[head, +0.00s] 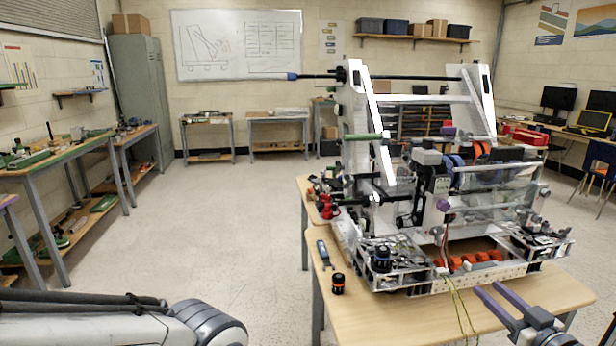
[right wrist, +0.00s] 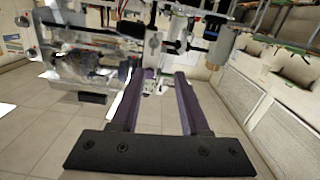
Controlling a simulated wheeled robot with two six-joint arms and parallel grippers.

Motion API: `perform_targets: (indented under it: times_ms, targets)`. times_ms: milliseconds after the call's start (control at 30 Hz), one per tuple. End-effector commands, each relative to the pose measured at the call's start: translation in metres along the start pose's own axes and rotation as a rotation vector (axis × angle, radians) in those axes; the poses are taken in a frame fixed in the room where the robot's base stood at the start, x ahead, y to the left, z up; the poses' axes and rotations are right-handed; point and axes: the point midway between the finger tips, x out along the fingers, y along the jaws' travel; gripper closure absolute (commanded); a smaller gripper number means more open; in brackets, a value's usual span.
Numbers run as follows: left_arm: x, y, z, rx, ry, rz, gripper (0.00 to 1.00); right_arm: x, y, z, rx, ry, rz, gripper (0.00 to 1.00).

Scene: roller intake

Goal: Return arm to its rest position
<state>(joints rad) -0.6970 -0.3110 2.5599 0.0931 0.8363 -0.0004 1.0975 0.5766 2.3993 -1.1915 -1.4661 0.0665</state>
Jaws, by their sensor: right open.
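My right gripper (head: 487,288) is at the lower right of the head view, at the near side of the table, in front of the roller intake machine (head: 450,215). Its two purple-grey fingers are apart, with nothing seen between them. In the right wrist view the gripper's fingers (right wrist: 166,74) point up the picture, open and empty, towards part of the machine (right wrist: 160,30). My left arm lies across the lower left of the head view; its gripper is not in view.
The machine stands on a wooden table (head: 390,315). A small black cylinder (head: 338,284) and a blue-grey tool (head: 324,254) lie at its left. Yellow wires (head: 461,312) hang over the front. The floor (head: 235,230) between the table and left benches (head: 50,165) is clear.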

Motion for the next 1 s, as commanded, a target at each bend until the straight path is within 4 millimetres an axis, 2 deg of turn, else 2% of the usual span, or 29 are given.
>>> perform_targets:
  times_ms: [367,567,667,800,867,967,1000]
  targets:
    - [-0.007,0.001,0.000,0.000,-0.001,0.000,0.50,0.045,-0.035,0.001,-0.074,-0.178,-0.036,0.55]
    - [-0.014,0.001,-0.001,0.000,-0.001,0.000,0.50,0.072,-0.070,-0.002,-0.134,-0.328,-0.054,0.55]
    - [-0.019,0.001,-0.001,0.000,-0.001,0.000,0.50,0.084,-0.098,-0.007,-0.170,-0.426,-0.066,0.55]
    - [-0.028,0.002,-0.002,0.000,-0.001,0.000,0.50,0.086,-0.158,-0.019,-0.213,-0.598,-0.090,0.55]
    - [-0.032,0.002,-0.002,0.000,-0.001,0.000,0.50,0.078,-0.187,-0.024,-0.224,-0.675,-0.107,0.55]
    - [-0.038,0.003,-0.002,0.000,-0.001,0.000,0.50,0.054,-0.236,-0.032,-0.233,-0.804,-0.149,0.55]
    - [-0.040,0.003,-0.002,0.000,-0.001,0.000,0.50,0.039,-0.256,-0.035,-0.235,-0.858,-0.171,0.55]
